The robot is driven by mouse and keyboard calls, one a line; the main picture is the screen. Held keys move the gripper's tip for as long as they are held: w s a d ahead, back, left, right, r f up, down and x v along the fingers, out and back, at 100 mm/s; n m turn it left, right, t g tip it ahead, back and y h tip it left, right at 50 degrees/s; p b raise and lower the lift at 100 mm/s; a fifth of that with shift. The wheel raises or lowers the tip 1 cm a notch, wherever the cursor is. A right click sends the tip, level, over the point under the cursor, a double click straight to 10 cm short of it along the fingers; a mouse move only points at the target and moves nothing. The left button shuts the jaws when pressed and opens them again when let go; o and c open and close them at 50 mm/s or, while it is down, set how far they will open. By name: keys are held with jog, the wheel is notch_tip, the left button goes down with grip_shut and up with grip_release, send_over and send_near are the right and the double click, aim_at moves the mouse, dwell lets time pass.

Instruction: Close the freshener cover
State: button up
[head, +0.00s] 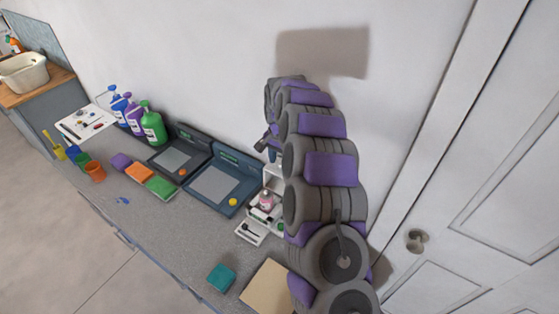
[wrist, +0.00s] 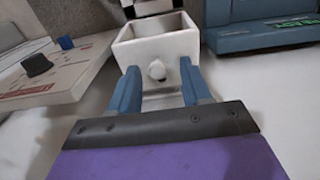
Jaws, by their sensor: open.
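The wrist view shows a white, open-topped box-shaped part (wrist: 158,50) with a round knob on its front. I cannot tell for certain whether it is the freshener cover. My gripper (wrist: 159,78) is open, its two blue fingers pointing at this part, with the knob between them from this viewpoint. I cannot tell whether they touch it. In the head view my gripper (head: 270,146) is partly hidden by my arm, close to the wall. Below it a white unit (head: 274,171) holds a pink-and-white bottle (head: 266,200); my arm covers its right side.
Two dark blue trays or devices (head: 205,207) stand left of the white unit. A teal block (head: 221,278) sits near the front edge. A door (head: 470,220) is at the right.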

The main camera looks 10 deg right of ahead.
jog(key=shift+d+f, duration=0.2)
jog(key=shift+f, duration=0.05)
jog(key=shift+a, duration=0.1)
grip_shut()
dwell(0.5)
